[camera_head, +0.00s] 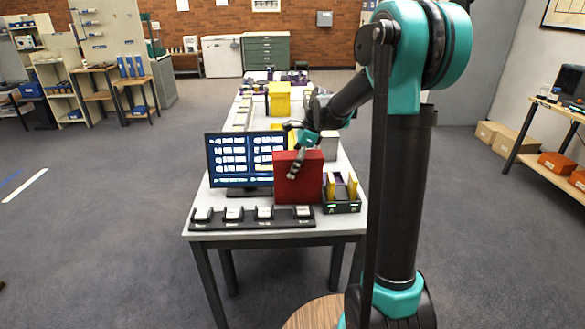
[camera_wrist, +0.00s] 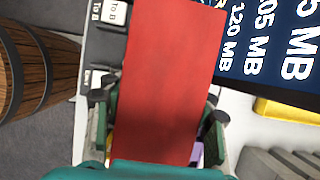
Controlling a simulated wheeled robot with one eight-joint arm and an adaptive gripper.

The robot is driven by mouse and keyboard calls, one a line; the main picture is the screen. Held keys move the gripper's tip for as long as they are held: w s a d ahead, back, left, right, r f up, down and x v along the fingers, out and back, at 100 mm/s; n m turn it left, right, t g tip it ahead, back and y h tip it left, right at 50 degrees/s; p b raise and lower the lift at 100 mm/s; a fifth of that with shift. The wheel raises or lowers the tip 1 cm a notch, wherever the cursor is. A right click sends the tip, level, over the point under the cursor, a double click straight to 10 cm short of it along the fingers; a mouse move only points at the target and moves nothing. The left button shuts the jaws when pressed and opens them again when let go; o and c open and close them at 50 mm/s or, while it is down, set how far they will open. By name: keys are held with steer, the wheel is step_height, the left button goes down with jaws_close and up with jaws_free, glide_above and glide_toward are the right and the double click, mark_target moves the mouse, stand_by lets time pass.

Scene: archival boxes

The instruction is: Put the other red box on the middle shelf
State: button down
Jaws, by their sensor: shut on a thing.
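My gripper (camera_head: 297,160) is shut on a red box (camera_head: 290,187), which it holds upright above the front of the table (camera_head: 205,219), between the monitor and a small dark tray. In the wrist view the red box (camera_wrist: 172,70) fills the middle, with the fingers of my gripper (camera_wrist: 160,138) on both sides of its near end. I cannot tell from these views whether the box touches anything below. A shelf unit (camera_head: 55,75) stands far off at the left. I cannot tell its middle shelf from here, and no second red box shows.
A monitor (camera_head: 231,160) stands left of the box. A black button strip (camera_head: 230,218) lies along the table's front edge. A dark tray with yellow dividers (camera_head: 341,192) is at the right. A yellow block (camera_head: 279,99) stands farther back. The floor at the left is clear.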

steer(key=shift+f, duration=0.2)
steer(key=c, duration=0.6)
jaws_free()
steer(key=shift+f, duration=0.1)
